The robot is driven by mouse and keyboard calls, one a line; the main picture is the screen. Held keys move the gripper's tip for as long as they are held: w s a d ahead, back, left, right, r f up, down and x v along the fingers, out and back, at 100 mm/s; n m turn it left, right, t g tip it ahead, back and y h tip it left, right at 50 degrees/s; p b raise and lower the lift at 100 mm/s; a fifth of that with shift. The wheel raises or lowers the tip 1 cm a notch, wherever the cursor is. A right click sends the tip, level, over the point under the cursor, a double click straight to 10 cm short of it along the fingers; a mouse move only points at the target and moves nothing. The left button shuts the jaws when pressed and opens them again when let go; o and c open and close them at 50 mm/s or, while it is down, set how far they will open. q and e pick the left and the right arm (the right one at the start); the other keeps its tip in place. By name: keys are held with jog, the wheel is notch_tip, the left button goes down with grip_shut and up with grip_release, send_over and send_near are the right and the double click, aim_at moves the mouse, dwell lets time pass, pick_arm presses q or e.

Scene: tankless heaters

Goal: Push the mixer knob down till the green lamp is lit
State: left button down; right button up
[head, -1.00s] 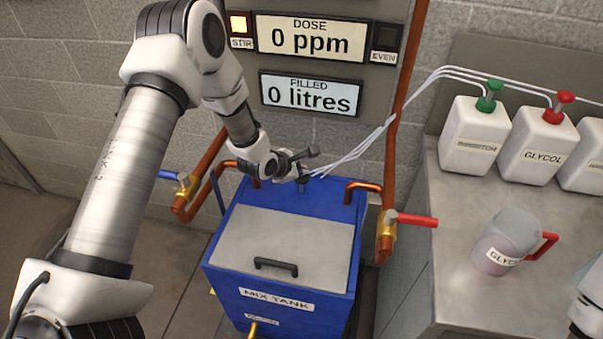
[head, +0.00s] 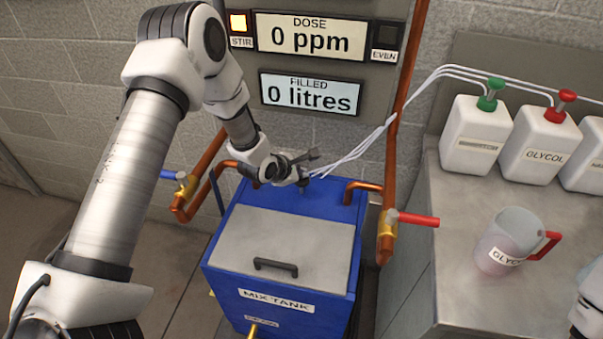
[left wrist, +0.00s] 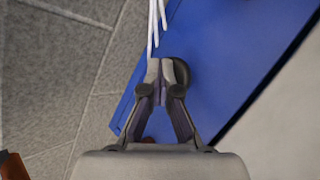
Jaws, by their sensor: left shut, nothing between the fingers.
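My left gripper (head: 309,158) is shut and empty, above the back edge of the blue mix tank (head: 222,262). In the left wrist view its closed fingertips (left wrist: 167,70) lie over a dark round knob (left wrist: 184,76), which looks like the mixer knob. The fingers partly hide it, and I cannot tell whether they touch it. In the head view a dark stem (head: 304,187) shows under the gripper on the tank top. The EVEN lamp (head: 387,37) is dark. My right gripper is out of view.
The displays read 0 ppm (head: 310,38) and 0 litres (head: 311,95). White tubes (head: 360,147) run close to the gripper. Copper pipes with a blue-handled valve (head: 186,186) and a red-handled valve (head: 388,222) flank the tank. A glycol jug (head: 507,235) stands on the right bench.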

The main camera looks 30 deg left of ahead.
aim_at(301, 180)
pick_arm(q)
jog(key=shift+s+f+b, duration=0.1)
jog(key=shift+f+b, duration=0.95)
jog(key=shift+f, duration=0.3)
dwell(0.7)
jog(key=shift+r, duration=0.15)
jog(key=shift+r+p, duration=2)
jog(key=shift+r, duration=0.95)
jog(key=shift+r+p, duration=0.3)
jog(key=shift+r, duration=0.05)
jog(key=shift+r+p, duration=1.35)
jog(key=shift+r, duration=0.8)
